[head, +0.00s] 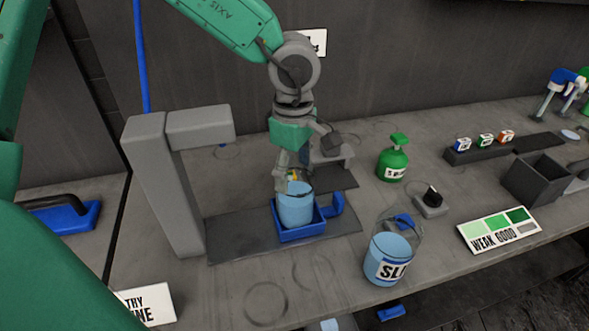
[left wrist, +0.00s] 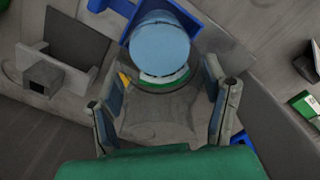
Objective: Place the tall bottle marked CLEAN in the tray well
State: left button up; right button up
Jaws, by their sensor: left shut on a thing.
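A light blue cylindrical bottle (head: 297,208) stands at the blue tray (head: 300,236), inside its rim as far as I can see. No CLEAN marking is readable on it. In the left wrist view the bottle (left wrist: 160,45) shows its round light blue end and a white and green band. My left gripper (head: 292,180) reaches down from above and is shut on the bottle; its fingers (left wrist: 165,105) lie on either side. The tray's floor is hidden by the bottle. My right gripper is not in view.
A grey post with an overhanging arm (head: 172,165) stands left of the tray. A light blue bucket marked SL (head: 388,258) is at the front right, a green bottle (head: 392,163) behind it. A WEAK/GOOD card (head: 499,229) and a dark box (head: 537,180) lie further right.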

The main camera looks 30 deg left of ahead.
pick_arm(q)
jog(key=o, duration=1.2)
jog(key=shift+d, duration=0.1)
jog(key=o, duration=0.4)
jog(key=shift+d, duration=0.1)
jog(key=shift+o, duration=0.2)
jog(key=shift+r, duration=0.1)
notch_tip(320, 180, up, 12)
jog(key=p, duration=0.1)
jog(key=shift+s, duration=0.1)
